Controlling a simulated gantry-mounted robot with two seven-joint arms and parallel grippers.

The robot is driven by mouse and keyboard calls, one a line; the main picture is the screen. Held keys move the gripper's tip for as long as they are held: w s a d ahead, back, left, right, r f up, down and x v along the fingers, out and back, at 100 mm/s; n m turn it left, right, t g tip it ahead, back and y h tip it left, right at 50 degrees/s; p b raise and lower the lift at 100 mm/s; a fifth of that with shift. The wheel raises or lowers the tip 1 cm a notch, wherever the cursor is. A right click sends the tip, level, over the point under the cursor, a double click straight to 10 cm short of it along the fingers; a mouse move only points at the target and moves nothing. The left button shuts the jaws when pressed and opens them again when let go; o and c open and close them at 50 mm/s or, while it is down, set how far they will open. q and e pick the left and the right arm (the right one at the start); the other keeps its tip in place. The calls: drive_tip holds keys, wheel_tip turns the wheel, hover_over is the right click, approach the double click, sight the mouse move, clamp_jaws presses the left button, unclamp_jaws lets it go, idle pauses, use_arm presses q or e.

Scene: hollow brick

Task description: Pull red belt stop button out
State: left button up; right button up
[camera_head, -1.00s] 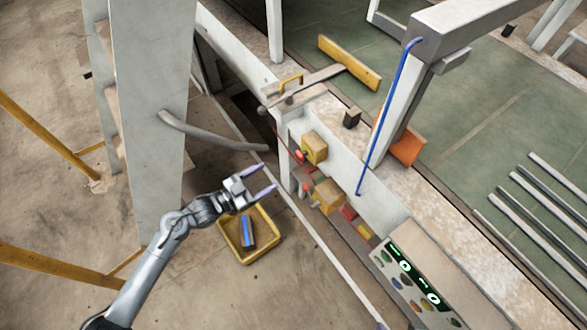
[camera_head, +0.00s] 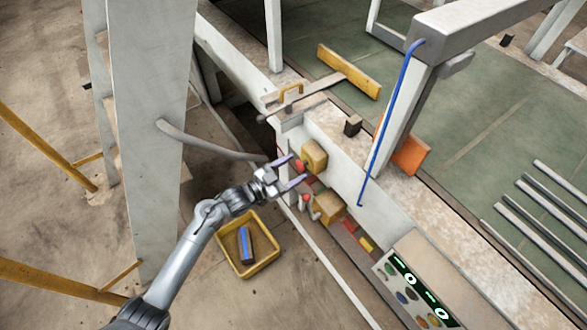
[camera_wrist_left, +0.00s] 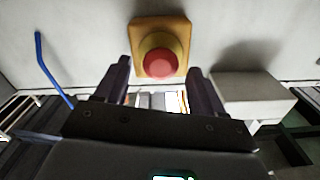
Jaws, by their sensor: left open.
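A red button (camera_wrist_left: 159,65) on a yellow box (camera_wrist_left: 145,28) fills the upper middle of the left wrist view. In the head view this box (camera_head: 315,155) is on the white side wall of the machine, with the red button (camera_head: 299,165) facing my left gripper (camera_head: 297,168). My left gripper is open and empty. Its two fingers point at the button, one on each side of it in the picture. I cannot tell whether the fingertips reach around the button or stop short. A second yellow box (camera_head: 328,207) with a red button (camera_head: 304,198) is lower right. My right gripper is not in view.
A yellow bin (camera_head: 262,265) holding a blue-and-dark item (camera_head: 245,245) stands below my left arm. A control panel (camera_head: 413,290) is lower right. A blue hose (camera_head: 391,105) hangs from the white frame. A grey bar (camera_head: 205,145) juts out just left of the gripper.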

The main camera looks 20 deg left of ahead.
use_arm(q)
drive_tip(key=shift+w+d, duration=0.2)
drive_tip(key=shift+w, duration=0.05)
clamp_jaws()
idle(0.3)
